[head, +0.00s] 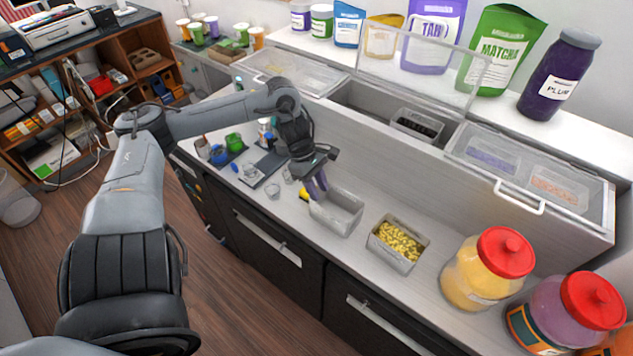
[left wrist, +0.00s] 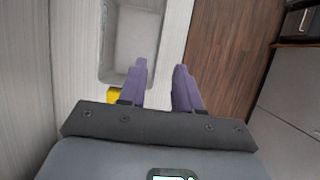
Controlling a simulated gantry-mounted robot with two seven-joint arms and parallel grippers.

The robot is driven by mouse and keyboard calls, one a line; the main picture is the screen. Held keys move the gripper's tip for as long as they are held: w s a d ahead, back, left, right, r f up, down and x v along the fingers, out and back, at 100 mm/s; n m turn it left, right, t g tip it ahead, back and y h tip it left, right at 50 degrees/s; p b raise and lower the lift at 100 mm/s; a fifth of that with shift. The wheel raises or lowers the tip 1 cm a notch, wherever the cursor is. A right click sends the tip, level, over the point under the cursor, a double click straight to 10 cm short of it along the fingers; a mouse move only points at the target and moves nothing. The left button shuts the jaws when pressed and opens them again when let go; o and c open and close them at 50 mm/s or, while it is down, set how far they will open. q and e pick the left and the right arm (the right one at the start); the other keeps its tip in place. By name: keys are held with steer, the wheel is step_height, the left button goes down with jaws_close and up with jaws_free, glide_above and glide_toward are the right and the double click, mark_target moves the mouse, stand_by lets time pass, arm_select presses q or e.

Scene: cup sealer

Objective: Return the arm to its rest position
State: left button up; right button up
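My left arm reaches in from the left in the head view. Its gripper (head: 317,188) hangs over the counter, at the left end of an empty metal tray (head: 338,212). In the left wrist view the two purple fingers of the left gripper (left wrist: 159,78) are apart with nothing between them. The empty tray (left wrist: 113,78) lies just ahead and to the left of the fingers there. My right gripper is in neither view.
A tray of yellow pieces (head: 397,243) and red-lidded jars (head: 487,268) stand to the right on the counter. A lidded steel bin unit (head: 440,170) runs along the back. A small yellow object (head: 304,194) is beside the gripper. Cups and bottles stand left.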

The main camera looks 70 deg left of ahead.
arm_select(q)
steer(key=shift+s+a+r, duration=0.1)
steer(key=shift+a+r, duration=0.05)
steer(key=shift+r, duration=0.1)
stand_by(0.3)
